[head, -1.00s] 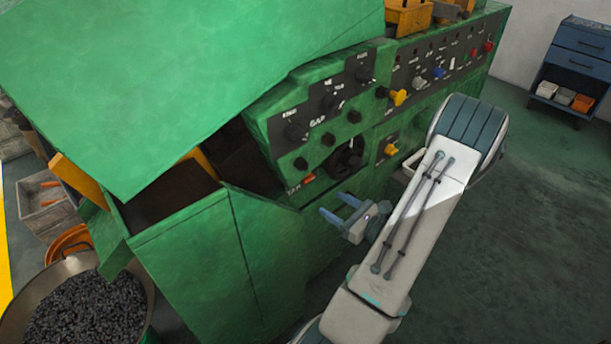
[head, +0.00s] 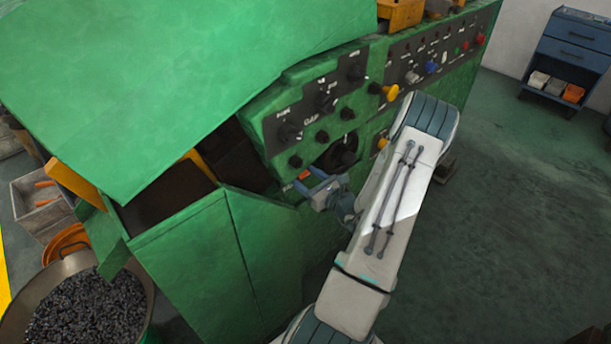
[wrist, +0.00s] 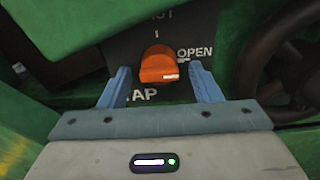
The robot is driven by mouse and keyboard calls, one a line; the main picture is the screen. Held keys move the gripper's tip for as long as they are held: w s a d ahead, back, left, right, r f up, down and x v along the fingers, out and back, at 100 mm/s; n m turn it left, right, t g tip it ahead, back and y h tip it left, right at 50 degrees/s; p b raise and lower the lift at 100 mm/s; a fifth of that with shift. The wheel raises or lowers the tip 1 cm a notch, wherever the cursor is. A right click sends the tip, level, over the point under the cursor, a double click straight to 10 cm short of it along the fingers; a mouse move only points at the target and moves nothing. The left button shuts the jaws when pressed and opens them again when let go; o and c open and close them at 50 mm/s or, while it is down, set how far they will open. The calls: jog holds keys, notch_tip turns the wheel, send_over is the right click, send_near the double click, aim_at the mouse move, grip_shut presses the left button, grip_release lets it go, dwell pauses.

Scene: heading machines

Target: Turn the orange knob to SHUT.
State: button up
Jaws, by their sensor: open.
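A pale mark shows on the knob's lower right. My gripper (wrist: 163,76) is open, with one blue finger on each side of the knob. Contact between the fingers and knob is not visible. In the head view, my gripper (head: 305,176) is at the lower left of the machine's control panel, with the orange knob (head: 303,174) small between the fingertips.
A dark handwheel (wrist: 290,65) is close on the right in the wrist view. The green machine (head: 190,235) carries several black knobs and a yellow knob (head: 390,92). A bowl of dark small parts (head: 85,310) stands at lower left. Floor to the right is mostly clear.

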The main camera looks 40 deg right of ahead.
jog(key=shift+w, duration=0.35)
jog(key=c, duration=1)
